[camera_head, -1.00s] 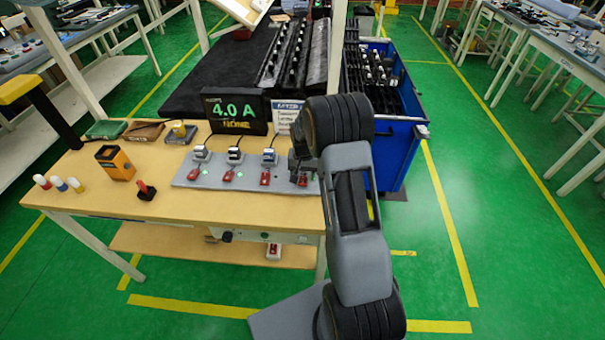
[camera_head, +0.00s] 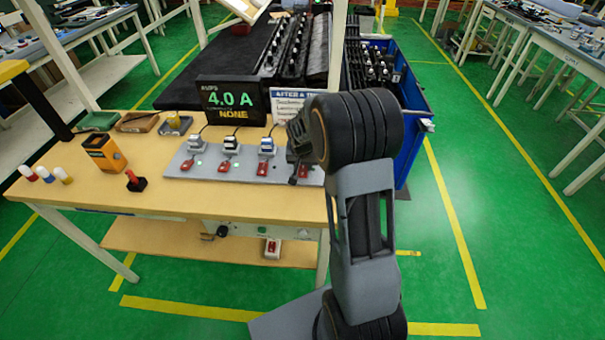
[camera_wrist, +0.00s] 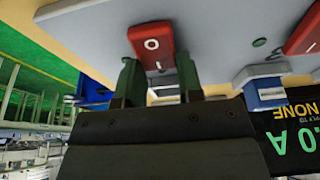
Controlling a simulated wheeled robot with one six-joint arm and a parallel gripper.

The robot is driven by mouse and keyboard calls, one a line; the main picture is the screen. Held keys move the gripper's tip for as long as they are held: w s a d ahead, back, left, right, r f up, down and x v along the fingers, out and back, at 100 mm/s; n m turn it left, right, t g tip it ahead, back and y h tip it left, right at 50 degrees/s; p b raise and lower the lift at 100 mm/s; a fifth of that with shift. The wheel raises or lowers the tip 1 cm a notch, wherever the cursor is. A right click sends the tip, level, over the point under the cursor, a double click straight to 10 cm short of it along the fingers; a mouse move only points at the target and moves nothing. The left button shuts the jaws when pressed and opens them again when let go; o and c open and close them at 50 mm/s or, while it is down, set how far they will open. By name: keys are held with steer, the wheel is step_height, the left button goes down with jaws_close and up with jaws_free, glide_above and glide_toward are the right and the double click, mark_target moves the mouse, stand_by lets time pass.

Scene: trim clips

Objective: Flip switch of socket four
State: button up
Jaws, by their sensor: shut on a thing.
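The grey socket strip (camera_head: 215,174) lies on the wooden table. Plugs stand in its first three sockets, with red rocker switches in front of them. My gripper (camera_head: 297,176) is at the right end of the strip, where it and my arm hide most of the fourth socket. In the wrist view, my gripper (camera_wrist: 160,78) has its two green fingers on either side of a red switch (camera_wrist: 152,40) marked O and I, shut on it. The neighbouring red switch (camera_wrist: 305,34) has a dark green lamp (camera_wrist: 260,42) beside it.
A black display (camera_head: 230,100) behind the strip reads 4.0 A and NONE. A white sign (camera_head: 290,105) stands beside it. An orange box (camera_head: 104,153), a red-handled item (camera_head: 135,181) and small capped cylinders (camera_head: 45,174) stand left. A blue bin (camera_head: 415,100) is behind my arm.

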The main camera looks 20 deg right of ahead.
steer(key=t+b, duration=0.1)
steer(key=b, duration=0.2)
steer(key=shift+s+a+f+h, duration=0.1)
steer(key=shift+f+h, duration=0.05)
steer(key=shift+h, duration=0.25)
steer(key=shift+r, duration=0.3)
steer(key=o, duration=0.9)
steer(key=shift+o, duration=0.2)
steer(key=v, duration=1.3)
steer(key=shift+s+r, duration=0.25)
steer(key=shift+s, duration=0.1)
steer(key=shift+a, duration=0.15)
